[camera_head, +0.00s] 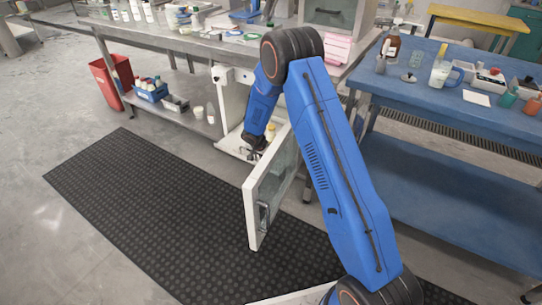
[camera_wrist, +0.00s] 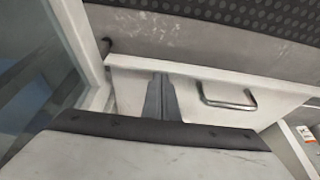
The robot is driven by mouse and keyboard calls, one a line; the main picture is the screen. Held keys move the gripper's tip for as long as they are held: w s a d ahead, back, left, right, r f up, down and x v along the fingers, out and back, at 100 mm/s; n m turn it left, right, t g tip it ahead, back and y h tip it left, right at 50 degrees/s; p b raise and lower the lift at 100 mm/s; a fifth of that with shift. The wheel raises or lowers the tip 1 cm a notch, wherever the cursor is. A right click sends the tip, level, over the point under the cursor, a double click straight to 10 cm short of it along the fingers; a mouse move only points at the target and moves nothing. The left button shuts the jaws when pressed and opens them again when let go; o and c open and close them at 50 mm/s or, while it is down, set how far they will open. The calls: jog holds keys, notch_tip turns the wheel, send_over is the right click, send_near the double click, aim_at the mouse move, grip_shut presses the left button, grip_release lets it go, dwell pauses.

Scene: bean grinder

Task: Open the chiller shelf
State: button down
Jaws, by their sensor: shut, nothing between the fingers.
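The chiller stands under the grey bench in the head view, and its glass door (camera_head: 272,188) with a white frame is swung open toward the front. A white panel with a metal bar handle (camera_wrist: 229,98) shows in the wrist view; it appears to be the chiller shelf's front. My gripper (camera_head: 254,152) is at the chiller's opening, just behind the open door. In the wrist view my gripper's fingers (camera_wrist: 159,80) are together and empty, to the left of the handle and apart from it. My arm hides part of the chiller's inside.
The open door glass also shows close at the left of the wrist view (camera_wrist: 35,75). A blue table (camera_head: 440,105) with bottles stands at the right. A red bin (camera_head: 110,80) is at the left. The black mat (camera_head: 150,205) is clear.

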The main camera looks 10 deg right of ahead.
jog(key=s+a, duration=0.8)
jog(key=shift+s+a, duration=0.15)
jog(key=shift+s, duration=0.05)
dwell(0.4)
